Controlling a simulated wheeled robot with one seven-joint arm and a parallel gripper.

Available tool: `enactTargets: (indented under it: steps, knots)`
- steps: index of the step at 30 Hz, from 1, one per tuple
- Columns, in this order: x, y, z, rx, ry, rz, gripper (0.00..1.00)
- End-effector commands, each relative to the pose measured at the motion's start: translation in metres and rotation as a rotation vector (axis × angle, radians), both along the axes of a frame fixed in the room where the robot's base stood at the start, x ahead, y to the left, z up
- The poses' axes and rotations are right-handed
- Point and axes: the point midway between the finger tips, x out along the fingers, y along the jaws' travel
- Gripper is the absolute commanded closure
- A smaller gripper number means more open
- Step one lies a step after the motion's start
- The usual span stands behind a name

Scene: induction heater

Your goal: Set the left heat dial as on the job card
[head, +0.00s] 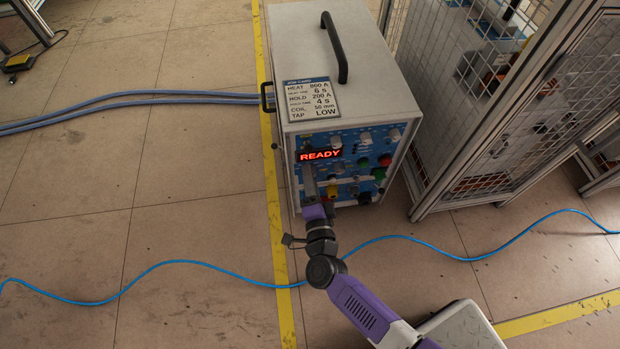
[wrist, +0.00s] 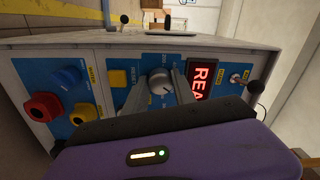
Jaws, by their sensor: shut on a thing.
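My gripper (wrist: 160,92) has its two grey fingers on either side of a grey dial (wrist: 160,81) with a white pointer line, and is shut on it. The dial sits between a yellow reset button and the lit display; the scale around it is partly hidden and its exact setting is unreadable. In the head view my gripper (head: 311,186) is at the left side of the heater's blue front panel (head: 349,156) and covers that dial. The job card (head: 311,99) on top reads heat 800 A, 6 s, hold 200 A, 4 s, coil 50 mm, tap low.
The display (head: 320,155) reads READY. A red button (head: 385,160) and green button (head: 379,174) are on the panel's right. A red knob (wrist: 43,107) and other connectors show in the wrist view. A mesh cage (head: 480,95) stands right; a blue cable (head: 190,263) crosses the floor.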

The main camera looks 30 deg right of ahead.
Motion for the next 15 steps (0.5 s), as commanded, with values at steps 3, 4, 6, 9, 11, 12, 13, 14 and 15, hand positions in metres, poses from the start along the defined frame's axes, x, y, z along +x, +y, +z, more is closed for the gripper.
enactTargets:
  steps: [3, 4, 6, 9, 11, 12, 13, 14, 15]
  knots:
    - [-0.0006, 0.0005, -0.0021, 0.04, -0.009, 0.002, 1.0]
    - [-0.0006, 0.0005, -0.0021, 0.048, -0.012, 0.002, 1.0]
    - [-0.0006, 0.0006, -0.0021, 0.063, -0.017, 0.002, 1.0]
    - [-0.0006, 0.0007, -0.0019, 0.075, -0.021, 0.002, 1.0]
    - [-0.0006, 0.0007, -0.0018, 0.08, -0.022, 0.002, 1.0]
    - [-0.0006, 0.0007, -0.0017, 0.082, -0.023, 0.002, 1.0]
    - [-0.0006, 0.0007, -0.0017, 0.083, -0.023, 0.002, 1.0]
    - [-0.0006, 0.0007, -0.0017, 0.083, -0.023, 0.002, 1.0]
    - [-0.0006, 0.0007, -0.0017, 0.083, -0.023, 0.002, 1.0]
